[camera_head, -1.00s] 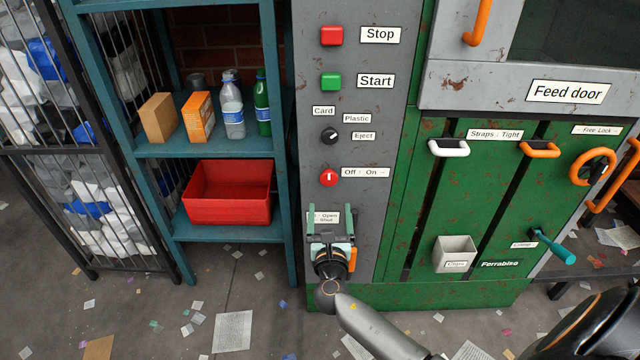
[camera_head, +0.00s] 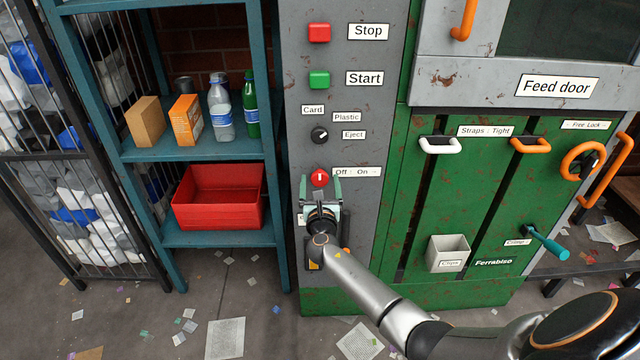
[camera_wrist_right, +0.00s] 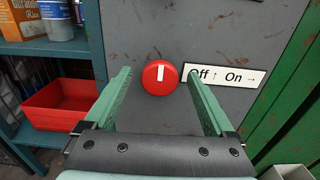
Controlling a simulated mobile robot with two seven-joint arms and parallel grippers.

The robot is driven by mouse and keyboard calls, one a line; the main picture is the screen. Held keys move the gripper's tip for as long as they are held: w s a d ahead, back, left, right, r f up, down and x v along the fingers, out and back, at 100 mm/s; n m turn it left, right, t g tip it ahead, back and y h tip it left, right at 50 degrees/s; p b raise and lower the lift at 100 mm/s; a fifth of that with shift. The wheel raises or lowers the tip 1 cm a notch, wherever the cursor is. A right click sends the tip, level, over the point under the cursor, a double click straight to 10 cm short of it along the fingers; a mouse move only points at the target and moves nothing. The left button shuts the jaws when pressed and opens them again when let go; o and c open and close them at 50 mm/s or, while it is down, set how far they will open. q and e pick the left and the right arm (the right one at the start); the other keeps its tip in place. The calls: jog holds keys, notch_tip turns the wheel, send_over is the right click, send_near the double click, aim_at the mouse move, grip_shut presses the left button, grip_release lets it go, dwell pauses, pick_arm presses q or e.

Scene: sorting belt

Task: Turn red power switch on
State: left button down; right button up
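The red power switch (camera_head: 320,178) is a round red knob with a white mark, on the grey panel beside the label "Off ↑ On →" (camera_head: 357,172). In the right wrist view the knob (camera_wrist_right: 160,77) shows its white mark upright, in line with "Off ↑". My right gripper (camera_head: 321,182) is just below and in front of the knob. In the right wrist view its two green fingers (camera_wrist_right: 160,78) are spread, one on each side of the knob, with a gap on both sides. My left gripper is in neither view.
Above the switch are a black selector (camera_head: 319,135), a green Start button (camera_head: 319,79) and a red Stop button (camera_head: 319,32). A teal shelf (camera_head: 225,240) with a red bin (camera_head: 215,213) stands on the left. Green panels with handles are on the right.

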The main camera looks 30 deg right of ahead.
jog(key=c, duration=1.3)
jog(key=shift+c, duration=0.2)
